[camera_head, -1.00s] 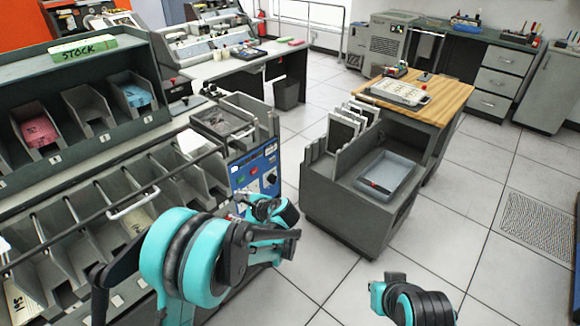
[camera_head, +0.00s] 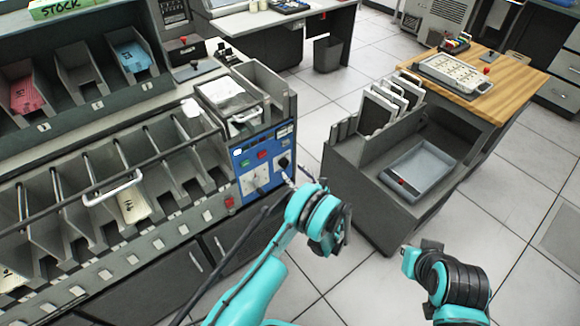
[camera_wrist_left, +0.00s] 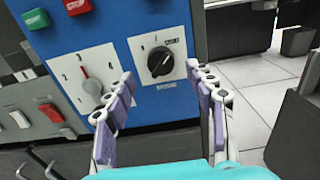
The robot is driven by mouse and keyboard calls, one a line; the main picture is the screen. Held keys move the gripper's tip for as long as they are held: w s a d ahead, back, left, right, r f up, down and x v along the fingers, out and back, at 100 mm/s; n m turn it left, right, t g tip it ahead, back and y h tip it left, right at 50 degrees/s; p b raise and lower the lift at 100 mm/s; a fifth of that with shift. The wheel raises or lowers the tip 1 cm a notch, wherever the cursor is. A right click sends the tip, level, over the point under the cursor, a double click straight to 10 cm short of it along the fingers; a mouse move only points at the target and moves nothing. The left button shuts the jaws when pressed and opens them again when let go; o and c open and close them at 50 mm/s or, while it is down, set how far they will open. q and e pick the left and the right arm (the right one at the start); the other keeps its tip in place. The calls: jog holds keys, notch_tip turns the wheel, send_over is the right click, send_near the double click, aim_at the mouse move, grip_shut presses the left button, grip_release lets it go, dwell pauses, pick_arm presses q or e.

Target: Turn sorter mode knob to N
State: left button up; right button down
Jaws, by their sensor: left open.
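The blue sorter panel (camera_head: 249,157) is on the end of the grey sorter. In the left wrist view, a round black knob (camera_wrist_left: 160,62) sits on a white plate with small markings, which I cannot read reliably. A pale line on the knob slants to the upper right. The knob also shows in the head view (camera_head: 283,161). My left gripper (camera_wrist_left: 162,76) is open, its two fingers apart on either side below the knob, with nothing between them. The right arm's end (camera_head: 425,258) is at lower right; its fingers are not clear.
Green (camera_wrist_left: 36,19) and red (camera_wrist_left: 78,6) buttons are above. A grey cart (camera_head: 362,195) stands to the right, with open tiled floor between.

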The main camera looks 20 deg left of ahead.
aim_at(285, 164)
pick_arm(q)
jog(key=shift+b+x, duration=0.5)
jog(key=shift+x, duration=1.7)
jog(key=c, duration=1.2)
jog(key=shift+o, duration=0.2)
jog(key=shift+n, duration=9)
